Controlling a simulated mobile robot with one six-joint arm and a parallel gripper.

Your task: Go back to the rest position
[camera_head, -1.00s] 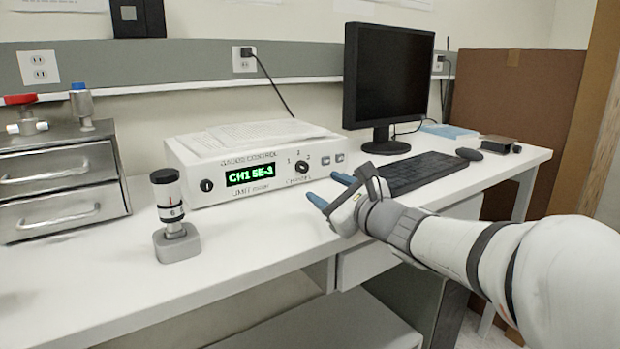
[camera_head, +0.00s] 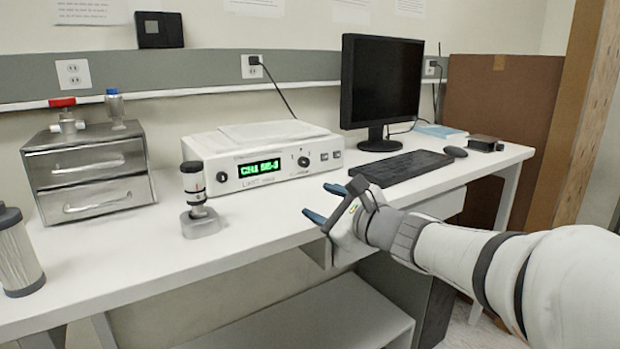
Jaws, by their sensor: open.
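My gripper (camera_head: 322,203) is open and empty, its two blue fingertips apart. It hangs at the front edge of the white bench (camera_head: 262,217), to the right of the small gauge and in front of the white control box. My arm reaches in from the right side of the picture. The white control box (camera_head: 258,160) has a lit green display (camera_head: 262,169) and a round knob. A small gauge with a black top and grey base (camera_head: 200,222) stands upright on the bench, left of my gripper and apart from it.
A metal two-drawer cabinet (camera_head: 92,185) with valves on top stands at the left. A pleated filter cylinder (camera_head: 18,258) stands at the left edge. A monitor (camera_head: 381,85), keyboard (camera_head: 402,167) and mouse (camera_head: 455,151) are at the right. A lower shelf (camera_head: 310,320) lies under the bench.

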